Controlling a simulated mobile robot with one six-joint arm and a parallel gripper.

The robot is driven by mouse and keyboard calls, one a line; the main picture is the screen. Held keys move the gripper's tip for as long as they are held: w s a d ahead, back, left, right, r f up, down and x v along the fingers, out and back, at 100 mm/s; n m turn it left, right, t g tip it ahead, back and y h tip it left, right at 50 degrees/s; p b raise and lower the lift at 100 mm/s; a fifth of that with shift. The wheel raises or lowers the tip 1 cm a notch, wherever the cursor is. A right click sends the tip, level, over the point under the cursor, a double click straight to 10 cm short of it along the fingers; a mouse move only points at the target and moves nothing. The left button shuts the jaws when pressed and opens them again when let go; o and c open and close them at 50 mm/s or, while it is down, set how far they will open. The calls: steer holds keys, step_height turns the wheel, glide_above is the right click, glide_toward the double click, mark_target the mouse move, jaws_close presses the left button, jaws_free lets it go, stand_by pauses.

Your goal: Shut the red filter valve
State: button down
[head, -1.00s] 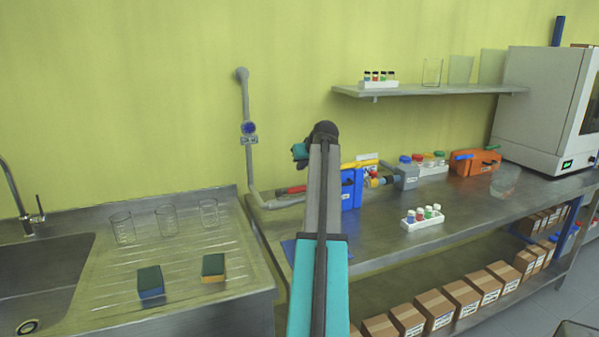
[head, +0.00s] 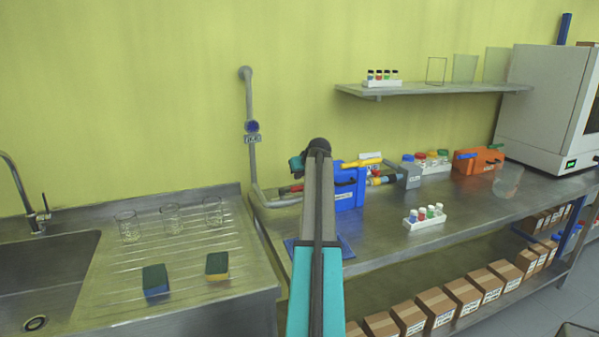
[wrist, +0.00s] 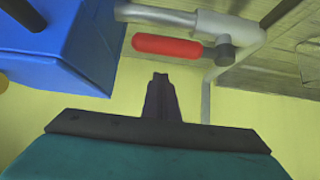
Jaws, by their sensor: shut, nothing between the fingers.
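The red filter valve handle (wrist: 167,46) lies along the grey pipe in the wrist view, joined to a dark pivot at its right end. In the head view only a small red part of the handle (head: 291,188) shows left of my arm. My gripper (wrist: 160,78) is shut and empty, its narrow tip just below the handle in the wrist picture, with a visible gap between them. In the head view my arm hides the gripper's fingers and part of the valve area.
A blue box-shaped unit (wrist: 68,48) stands close to the left of my gripper; it also shows in the head view (head: 349,190). A grey pipe (head: 250,110) climbs the wall. Vials in a rack (head: 425,217) stand on the bench.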

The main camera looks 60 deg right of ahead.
mark_target(296, 189)
steer(key=shift+s+a+f+p, duration=0.2)
steer(key=shift+s+a+f, duration=0.15)
steer(key=shift+s+a, duration=0.15)
steer(key=shift+s+a+f+p, duration=0.15)
steer(key=shift+s+a+f, duration=0.2)
steer(key=shift+s, duration=0.25)
steer(key=shift+d, duration=0.1)
steer(key=shift+s, duration=0.2)
